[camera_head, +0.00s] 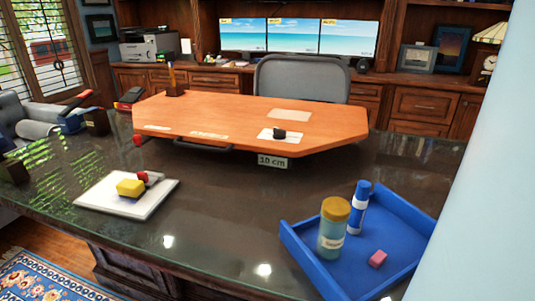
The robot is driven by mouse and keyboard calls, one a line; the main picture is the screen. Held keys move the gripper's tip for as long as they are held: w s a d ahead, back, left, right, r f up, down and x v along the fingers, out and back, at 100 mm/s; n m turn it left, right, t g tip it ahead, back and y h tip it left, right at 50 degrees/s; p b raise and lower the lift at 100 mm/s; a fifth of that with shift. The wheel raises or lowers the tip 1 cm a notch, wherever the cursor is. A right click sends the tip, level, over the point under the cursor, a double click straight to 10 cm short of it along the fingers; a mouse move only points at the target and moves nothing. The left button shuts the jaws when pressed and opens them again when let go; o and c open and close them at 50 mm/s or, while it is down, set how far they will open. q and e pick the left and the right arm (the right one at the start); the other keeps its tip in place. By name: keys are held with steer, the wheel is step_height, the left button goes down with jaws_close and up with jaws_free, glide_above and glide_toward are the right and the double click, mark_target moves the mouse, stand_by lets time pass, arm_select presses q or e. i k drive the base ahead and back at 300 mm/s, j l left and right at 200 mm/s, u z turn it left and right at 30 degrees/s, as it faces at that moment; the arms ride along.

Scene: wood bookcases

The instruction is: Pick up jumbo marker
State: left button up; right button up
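No object in view is labelled as the jumbo marker. A thick blue-and-white cylinder (358,210) with a blue cap stands upright in the blue tray (410,225), at the lower right of the dark desk; it may be the jumbo marker or a glue stick. A jar (333,229) with a yellow-brown lid stands close to its left. A pink block (377,259) lies in the tray in front of it. Neither of my grippers shows in the head view.
A wooden board (240,112) labelled 10 cm covers the desk's back middle. A white board (128,206) with a yellow block (130,188) and a red object lies at left. The dark desk (225,225) is clear between white board and tray. A pale blue surface blocks the right edge.

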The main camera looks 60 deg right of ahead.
mark_target(359, 208)
steer(key=z, duration=2.45)
